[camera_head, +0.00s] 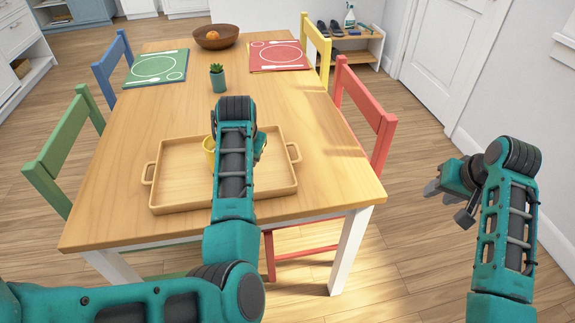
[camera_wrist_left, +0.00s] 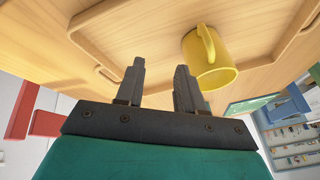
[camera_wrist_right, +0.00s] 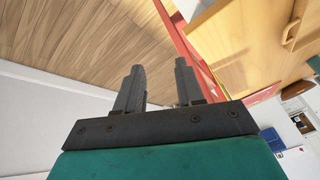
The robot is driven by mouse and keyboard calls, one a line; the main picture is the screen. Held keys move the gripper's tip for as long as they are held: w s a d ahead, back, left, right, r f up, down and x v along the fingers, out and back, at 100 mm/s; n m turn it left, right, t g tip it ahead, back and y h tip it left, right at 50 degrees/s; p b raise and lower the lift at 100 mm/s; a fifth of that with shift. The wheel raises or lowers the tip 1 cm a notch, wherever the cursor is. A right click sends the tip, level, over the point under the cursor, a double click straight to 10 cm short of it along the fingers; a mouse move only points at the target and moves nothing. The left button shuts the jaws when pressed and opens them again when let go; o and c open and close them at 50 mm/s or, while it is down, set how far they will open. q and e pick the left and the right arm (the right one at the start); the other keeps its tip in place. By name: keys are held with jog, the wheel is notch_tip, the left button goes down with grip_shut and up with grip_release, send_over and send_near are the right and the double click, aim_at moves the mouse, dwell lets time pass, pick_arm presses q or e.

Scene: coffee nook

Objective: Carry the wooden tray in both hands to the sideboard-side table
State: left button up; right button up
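The wooden tray (camera_head: 178,196) lies flat on the near half of the wooden table (camera_head: 120,215), with a handle at its left and right ends. A yellow mug (camera_head: 208,146) stands in it, partly hidden by my left arm; it shows clearly in the left wrist view (camera_wrist_left: 212,68). My left gripper (camera_wrist_left: 160,66) is open and empty above the tray, near the mug; my arm hides its fingers in the head view. My right gripper (camera_head: 448,203) is open and empty, off the table's right side over the floor, away from the tray; it also shows in the right wrist view (camera_wrist_right: 158,67).
A potted plant (camera_head: 218,84), green placemat (camera_head: 157,69), red placemat (camera_head: 278,56) and brown bowl (camera_head: 216,42) are farther back on the table. Green (camera_head: 62,140), blue (camera_head: 113,63), red (camera_head: 362,101) and yellow (camera_head: 317,45) chairs flank it. The floor at right is clear.

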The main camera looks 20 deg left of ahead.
jog(key=v, duration=1)
jog(key=shift+a+r, duration=0.3)
jog(key=shift+r, duration=0.15)
